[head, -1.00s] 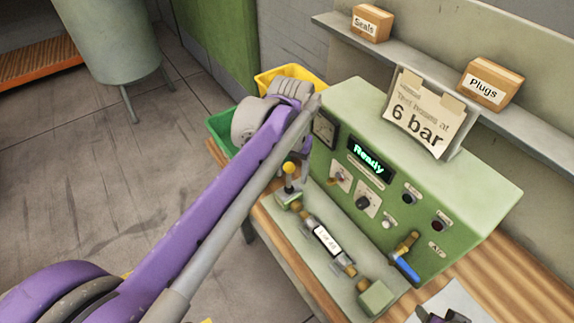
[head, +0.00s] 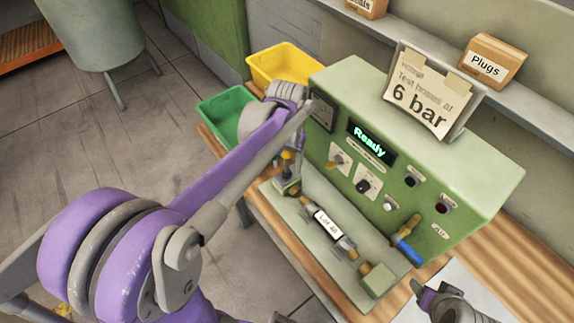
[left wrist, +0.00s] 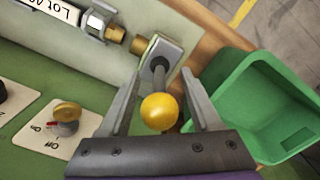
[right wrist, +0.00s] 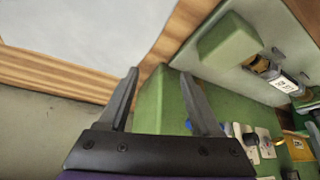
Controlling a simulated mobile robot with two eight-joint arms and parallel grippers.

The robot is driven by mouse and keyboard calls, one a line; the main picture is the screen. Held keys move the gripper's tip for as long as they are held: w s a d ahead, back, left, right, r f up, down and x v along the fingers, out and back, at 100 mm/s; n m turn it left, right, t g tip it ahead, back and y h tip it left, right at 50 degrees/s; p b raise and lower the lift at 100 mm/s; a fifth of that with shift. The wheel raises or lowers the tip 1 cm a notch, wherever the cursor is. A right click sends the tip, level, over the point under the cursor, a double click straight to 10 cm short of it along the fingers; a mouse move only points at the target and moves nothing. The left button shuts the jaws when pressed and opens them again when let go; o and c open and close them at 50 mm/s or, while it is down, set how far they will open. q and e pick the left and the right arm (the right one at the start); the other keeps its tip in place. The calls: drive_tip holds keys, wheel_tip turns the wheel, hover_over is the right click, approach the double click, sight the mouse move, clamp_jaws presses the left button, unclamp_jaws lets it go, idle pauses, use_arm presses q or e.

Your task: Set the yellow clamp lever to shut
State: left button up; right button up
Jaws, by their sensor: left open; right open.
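The clamp lever has a yellow ball knob (left wrist: 160,112) on a dark stem. In the head view the lever (head: 287,156) stands up from its base at the left end of the green test bench, partly behind my left gripper. My left gripper (left wrist: 163,88) is open, with the knob between its two fingers. Gaps show on both sides of the knob, so it is not gripped. My right gripper (right wrist: 157,82) is open and empty near the bench's right end. In the head view the right gripper (head: 418,290) shows at the lower right.
A hose piece with a white lot label (head: 327,226) lies along the bench ledge. The panel (head: 395,225) carries knobs, a blue-handled valve (head: 407,249) and a "Ready" display (head: 367,141). Green (head: 226,122) and yellow (head: 285,64) bins stand at the left end.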

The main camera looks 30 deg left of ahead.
use_arm(q)
drive_tip(key=shift+f, duration=0.75)
clamp_jaws()
idle(0.9)
